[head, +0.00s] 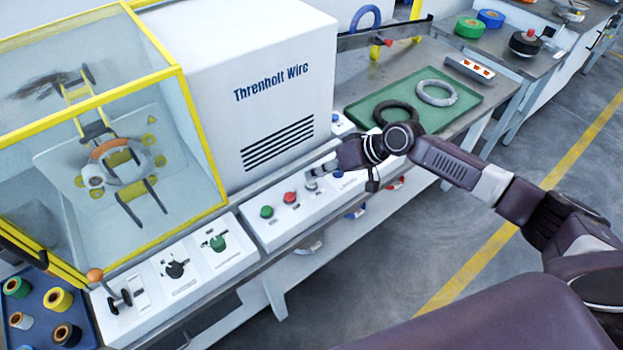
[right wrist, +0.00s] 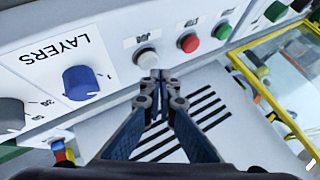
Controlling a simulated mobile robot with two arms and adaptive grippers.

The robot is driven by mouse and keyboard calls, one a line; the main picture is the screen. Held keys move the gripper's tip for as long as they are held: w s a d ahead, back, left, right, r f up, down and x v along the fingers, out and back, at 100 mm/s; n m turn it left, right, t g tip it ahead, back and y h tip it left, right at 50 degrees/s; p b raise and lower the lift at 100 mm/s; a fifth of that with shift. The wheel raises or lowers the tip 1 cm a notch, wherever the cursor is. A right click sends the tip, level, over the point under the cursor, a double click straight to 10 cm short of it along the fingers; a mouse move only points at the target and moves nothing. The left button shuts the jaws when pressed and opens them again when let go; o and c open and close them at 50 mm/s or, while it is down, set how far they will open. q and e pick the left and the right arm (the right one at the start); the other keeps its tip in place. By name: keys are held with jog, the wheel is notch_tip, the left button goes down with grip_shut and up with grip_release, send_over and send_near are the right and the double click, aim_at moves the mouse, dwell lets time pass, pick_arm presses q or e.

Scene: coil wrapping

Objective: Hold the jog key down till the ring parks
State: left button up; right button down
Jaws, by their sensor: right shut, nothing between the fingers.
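The jog key (right wrist: 147,58) is a pale round button under an upside-down label on the white control panel (head: 258,232). My right gripper (right wrist: 155,76) is shut and empty, its fingertips right at the edge of the jog key. I cannot tell whether they touch it or press it. My left gripper is not in view.
A red button (head: 290,197) and a green button (head: 267,211) sit beside the jog key. A blue layers knob (right wrist: 80,82) is on its other side. The white machine housing (head: 235,80) rises behind the panel. A green tray (head: 468,98) with coils lies further right.

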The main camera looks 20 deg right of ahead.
aim_at(314, 183)
jog(key=shift+r, duration=0.25)
notch_tip(314, 183, up, 5)
jog(key=p, duration=0.4)
jog(key=shift+p, duration=0.35)
jog(key=shift+f, duration=0.1)
